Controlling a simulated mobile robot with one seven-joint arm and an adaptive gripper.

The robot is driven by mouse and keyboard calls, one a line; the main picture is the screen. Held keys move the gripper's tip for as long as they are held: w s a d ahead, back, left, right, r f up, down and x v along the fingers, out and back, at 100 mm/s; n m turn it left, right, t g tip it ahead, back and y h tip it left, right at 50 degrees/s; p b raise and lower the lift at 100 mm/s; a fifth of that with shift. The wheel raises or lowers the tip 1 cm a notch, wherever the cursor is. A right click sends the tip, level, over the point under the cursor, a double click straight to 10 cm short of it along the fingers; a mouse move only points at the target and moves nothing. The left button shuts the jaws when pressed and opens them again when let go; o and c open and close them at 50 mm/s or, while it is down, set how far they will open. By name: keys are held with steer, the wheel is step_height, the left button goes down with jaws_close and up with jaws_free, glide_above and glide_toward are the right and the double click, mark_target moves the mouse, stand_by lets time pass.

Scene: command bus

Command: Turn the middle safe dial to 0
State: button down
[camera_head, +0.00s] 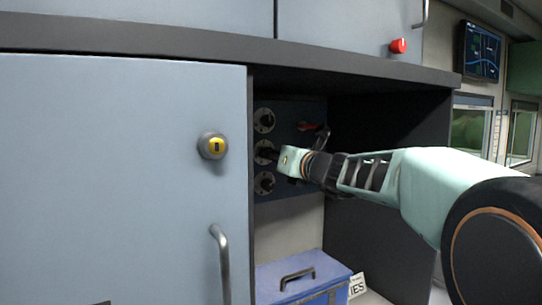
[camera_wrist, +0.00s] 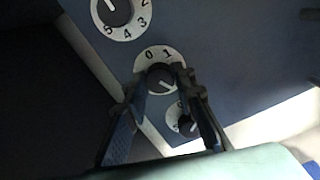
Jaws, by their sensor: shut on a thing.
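A dark blue safe front (camera_head: 290,208) stands inside the open cabinet bay, with three dials in a column. The middle dial (camera_head: 262,146) is partly hidden by my gripper (camera_head: 275,155). In the wrist view my gripper (camera_wrist: 161,86) has one finger on each side of the middle dial's black knob (camera_wrist: 158,75) and is shut on it. The ring around that knob shows 0 and 1 on its far side. The white pointer mark lies on the knob's lower right, away from the 0. The fingers hide the ring's other numbers.
The upper dial (camera_head: 264,120) and lower dial (camera_head: 264,184) sit close by. A red-tipped lever (camera_head: 308,126) is right of the dials. A blue box (camera_head: 300,285) lies below. The closed cabinet door (camera_head: 120,180) is at left, and the bay's dark side wall (camera_head: 385,215) at right.

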steer(key=shift+f+n+b, duration=0.1)
steer(key=shift+n+b, duration=0.2)
steer(key=shift+b, duration=0.05)
steer(key=n+b, duration=1.8)
steer(key=n, duration=1.1)
stand_by(0.3)
steer(key=c, duration=1.6)
jaws_free()
